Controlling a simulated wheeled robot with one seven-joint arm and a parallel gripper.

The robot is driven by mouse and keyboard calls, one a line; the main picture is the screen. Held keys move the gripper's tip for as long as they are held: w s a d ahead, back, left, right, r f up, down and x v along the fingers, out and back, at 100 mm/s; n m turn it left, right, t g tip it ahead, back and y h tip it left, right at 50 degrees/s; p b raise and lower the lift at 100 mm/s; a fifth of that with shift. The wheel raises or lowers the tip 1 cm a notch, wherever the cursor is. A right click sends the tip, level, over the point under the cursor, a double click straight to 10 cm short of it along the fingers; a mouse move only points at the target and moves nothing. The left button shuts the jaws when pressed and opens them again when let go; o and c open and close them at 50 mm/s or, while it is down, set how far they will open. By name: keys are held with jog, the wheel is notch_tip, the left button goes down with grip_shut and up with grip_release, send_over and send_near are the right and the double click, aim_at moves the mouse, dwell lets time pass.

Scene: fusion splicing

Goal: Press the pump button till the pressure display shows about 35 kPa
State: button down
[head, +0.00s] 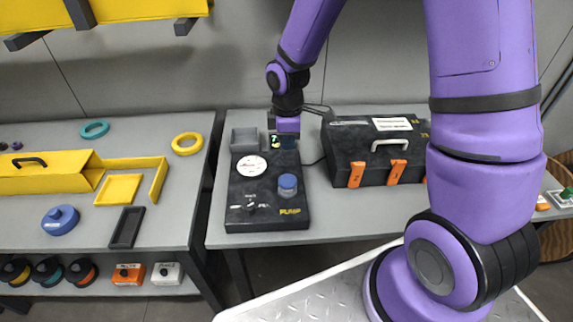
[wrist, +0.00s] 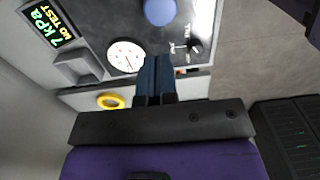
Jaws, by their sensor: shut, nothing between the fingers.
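The dark pump unit (head: 240,207) stands on the grey bench, with "PUMP" in yellow near its front right. Its blue round button (head: 287,183) is on the right side, and it also shows at the top of the wrist view (wrist: 160,11). The pressure display (wrist: 48,26) reads "7 kPa" and "NO TEST" in the wrist view; in the head view it is partly hidden. The white dial gauge (head: 251,166) also shows in the wrist view (wrist: 125,56). My gripper (wrist: 156,62) is shut and empty. In the head view it is near the unit's back edge, apart from the button.
A black case (head: 345,138) with orange latches stands right of the pump. A small grey open box (head: 245,140) is at the unit's back left. A knob (head: 250,205) is at its front left. The left bench (head: 180,215) holds yellow trays and rings.

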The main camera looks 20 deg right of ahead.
aim_at(288, 180)
jog(key=shift+d+r, duration=0.1)
jog(key=shift+r, duration=0.9)
notch_tip(288, 180, down, 14)
jog(key=shift+f, duration=0.1)
dwell(0.4)
dwell(0.3)
notch_tip(288, 180, down, 2)
jog(key=shift+f, duration=0.2)
jog(key=shift+s+f, duration=0.1)
jog(key=shift+f, duration=0.05)
